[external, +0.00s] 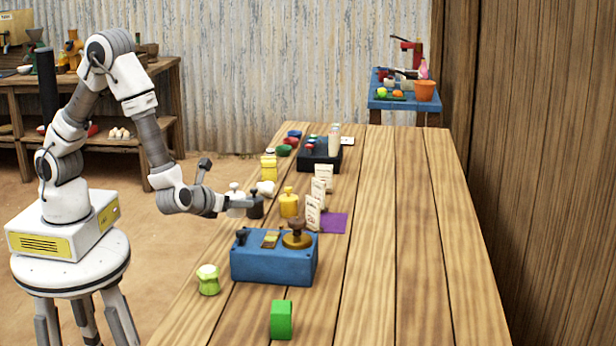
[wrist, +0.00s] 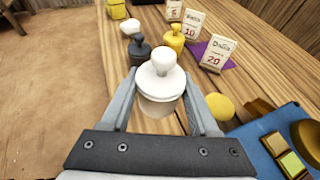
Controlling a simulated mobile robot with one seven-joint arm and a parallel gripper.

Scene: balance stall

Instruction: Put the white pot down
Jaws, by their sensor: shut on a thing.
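In the external view the white pot (external: 235,189) shows upright at the table's left edge, partly hidden by my gripper (external: 236,204). I cannot tell whether its base touches the table. A dark pot (wrist: 139,50) stands just beyond it, and a yellow pot (wrist: 174,40) is to the right of that.
The wooden table (external: 410,240) is clear on its right side. A blue box (external: 272,262) with a brass-coloured top part stands nearer the camera. Price cards (wrist: 217,55) stand by a purple mat (external: 334,223).

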